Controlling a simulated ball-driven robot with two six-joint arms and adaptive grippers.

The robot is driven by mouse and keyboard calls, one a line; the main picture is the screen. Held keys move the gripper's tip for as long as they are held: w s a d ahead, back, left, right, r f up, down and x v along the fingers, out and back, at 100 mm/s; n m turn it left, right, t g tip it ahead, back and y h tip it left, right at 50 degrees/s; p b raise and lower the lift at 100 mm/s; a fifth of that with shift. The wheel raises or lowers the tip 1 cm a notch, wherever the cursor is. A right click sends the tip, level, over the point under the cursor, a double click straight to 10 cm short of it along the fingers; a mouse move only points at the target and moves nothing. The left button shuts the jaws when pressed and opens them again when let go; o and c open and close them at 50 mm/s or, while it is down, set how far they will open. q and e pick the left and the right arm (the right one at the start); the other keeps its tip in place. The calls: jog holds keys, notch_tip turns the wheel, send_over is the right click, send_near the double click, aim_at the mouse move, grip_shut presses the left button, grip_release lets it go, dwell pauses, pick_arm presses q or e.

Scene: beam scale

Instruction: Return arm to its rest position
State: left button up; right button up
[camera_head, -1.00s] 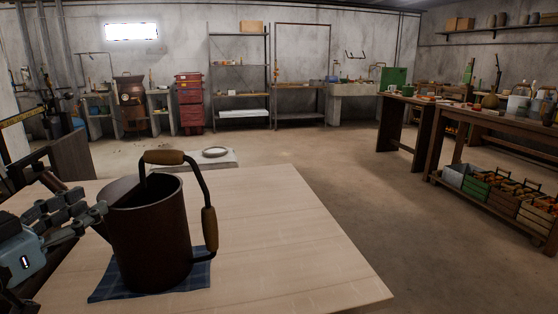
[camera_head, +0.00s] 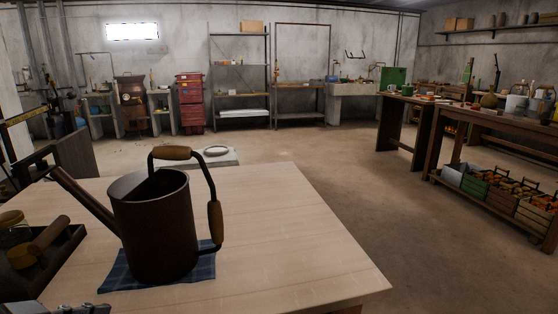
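A dark brown watering can (camera_head: 155,232) stands upright on a blue checked cloth (camera_head: 118,280) on the pale wooden table (camera_head: 290,240). Its spout points up to the left, and its looped handle has wooden grips. Only a small grey piece of what appears to be my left gripper (camera_head: 80,309) shows at the bottom left edge, apart from the can. Its fingers cannot be made out. My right gripper is not in view.
A dark tray (camera_head: 62,262) with a wooden-handled tool and a round jar lies at the left. The table right of the can is bare. Open floor (camera_head: 350,180) lies beyond it. A workbench (camera_head: 490,122) with crates below stands at the right.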

pick_arm(q)
jog(key=s+a+f+n+g+y, duration=0.2)
jog(key=s+g, duration=0.1)
jog(key=s, duration=0.4)
jog(key=s+a+f+n+g+y, duration=0.2)
jog(key=s+g+y, duration=0.1)
jog(key=s, duration=0.5)
notch_tip(320, 180, down, 25)
jog(key=s+a+g, duration=0.2)
jog(key=a, duration=0.1)
jog(key=s+f+g, duration=0.1)
jog(key=s+f, duration=1.5)
jog(key=s, duration=0.2)
jog(key=shift+a+f, duration=0.35)
jog(key=shift+f, duration=0.05)
jog(key=shift+w, duration=0.1)
